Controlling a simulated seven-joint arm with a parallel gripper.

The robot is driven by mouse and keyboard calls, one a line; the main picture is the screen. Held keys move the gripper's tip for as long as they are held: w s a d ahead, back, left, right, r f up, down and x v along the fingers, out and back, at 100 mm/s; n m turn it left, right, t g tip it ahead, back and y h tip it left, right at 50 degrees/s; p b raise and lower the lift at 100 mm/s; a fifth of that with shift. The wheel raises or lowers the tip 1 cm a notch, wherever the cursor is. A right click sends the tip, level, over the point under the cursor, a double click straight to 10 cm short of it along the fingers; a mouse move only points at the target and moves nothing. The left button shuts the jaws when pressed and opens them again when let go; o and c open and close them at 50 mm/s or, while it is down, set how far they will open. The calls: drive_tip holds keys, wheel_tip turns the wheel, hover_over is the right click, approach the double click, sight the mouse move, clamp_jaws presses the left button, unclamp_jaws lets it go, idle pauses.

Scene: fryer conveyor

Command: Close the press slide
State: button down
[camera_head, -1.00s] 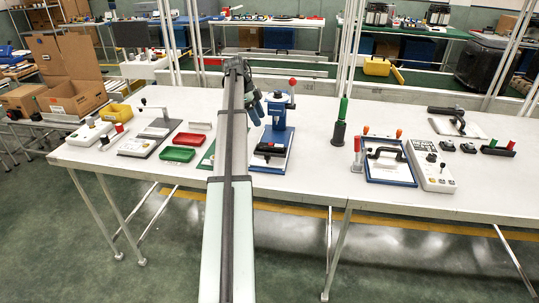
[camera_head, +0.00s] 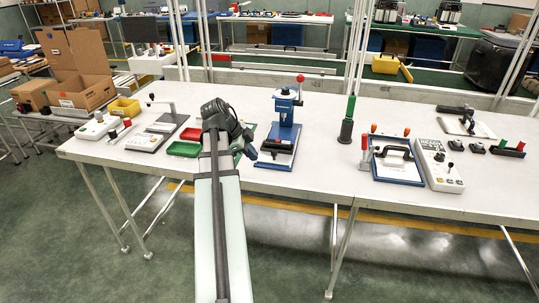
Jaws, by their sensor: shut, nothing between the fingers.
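The blue press (camera_head: 285,112) stands upright on a pale, blue-edged base plate near the middle of the table. A red knob (camera_head: 300,77) tops its lever at the upper right. A black bar-like part, which looks like the slide's handle (camera_head: 277,145), lies low at the front of the press; how far the slide is out is too small to tell. My gripper (camera_head: 250,151) is just left of the press, beside its base plate and apart from the black part. It is shut and empty; its fingers are small and dark here.
Red and green trays (camera_head: 184,149) lie left of my arm. A dark cylinder with a green top (camera_head: 347,120) stands right of the press. A blue-framed board with a black handle (camera_head: 397,160) and a grey control box (camera_head: 438,166) are farther right. Bare tabletop lies between.

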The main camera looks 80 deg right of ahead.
drive_tip(key=s+d+f, duration=0.1)
drive_tip(key=d+f, duration=0.1)
drive_tip(key=s+d+f+h, duration=0.1)
drive_tip(key=d+f, duration=0.1)
drive_tip(key=s+d+f+h, duration=0.1)
drive_tip(key=d+f, duration=0.1)
drive_tip(key=f, duration=0.1)
drive_tip(key=shift+s+d, duration=0.2)
drive_tip(key=shift+s, duration=0.15)
drive_tip(key=shift+d+f, duration=0.1)
drive_tip(key=shift+d, duration=1.95)
